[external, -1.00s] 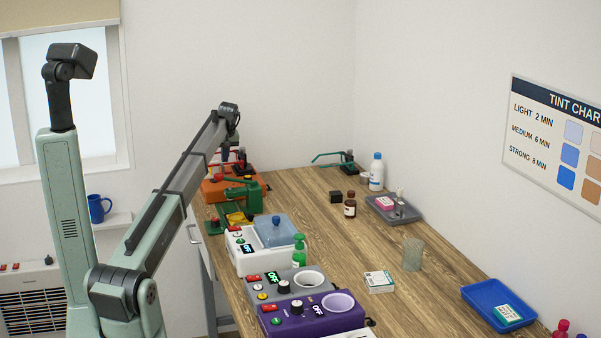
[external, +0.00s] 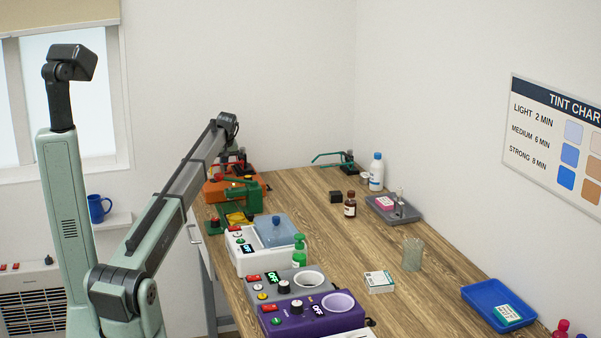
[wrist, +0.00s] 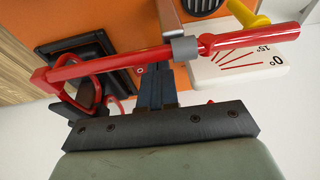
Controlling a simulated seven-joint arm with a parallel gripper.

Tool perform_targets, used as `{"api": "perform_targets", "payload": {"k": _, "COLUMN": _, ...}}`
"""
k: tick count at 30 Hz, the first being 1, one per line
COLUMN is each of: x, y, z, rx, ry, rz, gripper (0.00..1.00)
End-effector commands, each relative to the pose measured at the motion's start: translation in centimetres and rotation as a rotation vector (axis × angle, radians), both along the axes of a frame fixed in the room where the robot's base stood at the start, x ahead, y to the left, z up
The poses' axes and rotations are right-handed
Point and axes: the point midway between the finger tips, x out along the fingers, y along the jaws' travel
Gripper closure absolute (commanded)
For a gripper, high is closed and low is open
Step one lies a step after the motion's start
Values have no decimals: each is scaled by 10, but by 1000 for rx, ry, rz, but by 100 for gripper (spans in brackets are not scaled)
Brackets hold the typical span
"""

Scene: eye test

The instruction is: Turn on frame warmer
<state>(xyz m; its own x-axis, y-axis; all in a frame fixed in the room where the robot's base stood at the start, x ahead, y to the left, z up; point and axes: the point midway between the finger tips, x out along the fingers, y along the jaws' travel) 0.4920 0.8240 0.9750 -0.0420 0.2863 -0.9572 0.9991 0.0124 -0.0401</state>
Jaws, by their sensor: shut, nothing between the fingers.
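None of the devices has a readable name, so I cannot tell which is the frame warmer. In the external view a grey unit (external: 262,283) and a purple unit (external: 288,323) stand at the near left of the bench. My gripper (wrist: 156,82) is shut and empty at an orange machine (wrist: 115,38) at the bench's far left. A red lever (wrist: 150,63) crosses just beyond the fingertips; I cannot tell whether they touch.
A white unit with a blue lid (external: 280,231), a green bottle (external: 299,252) and a green press (external: 241,199) line the bench's left side. A white box (external: 379,282), a clear block (external: 413,254) and a blue tray (external: 482,294) are on the right. The middle is fairly clear.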

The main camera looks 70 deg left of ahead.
Motion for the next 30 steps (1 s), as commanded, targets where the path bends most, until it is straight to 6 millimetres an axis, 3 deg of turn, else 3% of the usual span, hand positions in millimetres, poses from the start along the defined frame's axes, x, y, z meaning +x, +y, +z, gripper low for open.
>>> {"api": "perform_targets", "payload": {"k": 30, "x": 16, "y": 0, "z": 5, "rx": -1, "ry": 1, "rz": 0, "gripper": 100}}
